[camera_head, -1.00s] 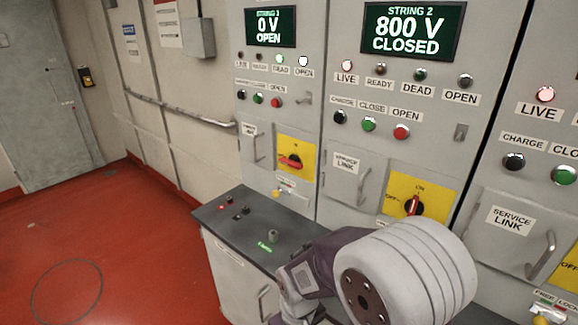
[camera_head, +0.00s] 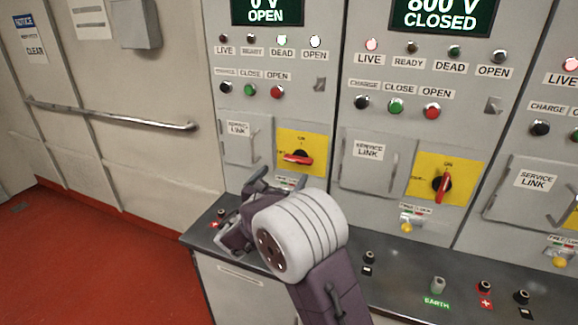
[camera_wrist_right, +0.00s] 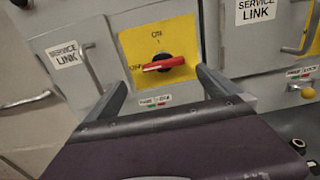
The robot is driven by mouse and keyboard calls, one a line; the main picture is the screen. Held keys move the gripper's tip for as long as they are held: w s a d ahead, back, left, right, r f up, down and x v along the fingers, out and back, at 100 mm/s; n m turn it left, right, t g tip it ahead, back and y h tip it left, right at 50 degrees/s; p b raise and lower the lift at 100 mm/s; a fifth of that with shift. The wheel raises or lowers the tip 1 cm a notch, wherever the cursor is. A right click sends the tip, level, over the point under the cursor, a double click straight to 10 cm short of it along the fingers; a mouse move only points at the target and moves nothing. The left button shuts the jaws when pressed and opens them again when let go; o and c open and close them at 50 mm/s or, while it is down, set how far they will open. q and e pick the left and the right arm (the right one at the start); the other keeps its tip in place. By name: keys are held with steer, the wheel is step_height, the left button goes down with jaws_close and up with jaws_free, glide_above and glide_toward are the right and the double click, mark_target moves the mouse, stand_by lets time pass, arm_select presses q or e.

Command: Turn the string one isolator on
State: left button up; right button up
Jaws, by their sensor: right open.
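The string one isolator (camera_head: 301,152) is a yellow plate with a red rotary handle on the left cabinet, below its display. The red handle (camera_head: 297,159) lies level, pointing left toward the OFF mark; ON is at the top. It also shows in the right wrist view (camera_wrist_right: 163,64). My right gripper (camera_head: 268,182) is just below and in front of this plate. In the right wrist view its two fingers (camera_wrist_right: 162,80) are spread wide, left and right of the handle, apart from it and empty. My left gripper is not in view.
String 2's isolator (camera_head: 445,182) has its red handle upright at ON; its display reads 800 V CLOSED. String one's OPEN lamp (camera_head: 315,41) is lit. A service link door (camera_head: 240,137) with a handle is left of the isolator. A dark ledge (camera_head: 395,290) with terminals runs below.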

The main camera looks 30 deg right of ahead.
mark_target(297, 161)
steer(key=p+x, duration=0.1)
steer(key=x, duration=0.7)
steer(key=shift+s+d+p, duration=0.15)
steer(key=shift+s+p, duration=0.1)
steer(key=shift+p, duration=0.05)
steer(key=shift+w+d, duration=0.3)
steer(key=shift+d, duration=0.15)
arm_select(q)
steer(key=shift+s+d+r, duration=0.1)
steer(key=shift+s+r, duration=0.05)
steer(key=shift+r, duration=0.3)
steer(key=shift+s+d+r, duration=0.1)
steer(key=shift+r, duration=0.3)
arm_select(e)
steer(key=shift+w+a, duration=0.1)
steer(key=shift+f, duration=0.1)
steer(key=c, duration=1.2)
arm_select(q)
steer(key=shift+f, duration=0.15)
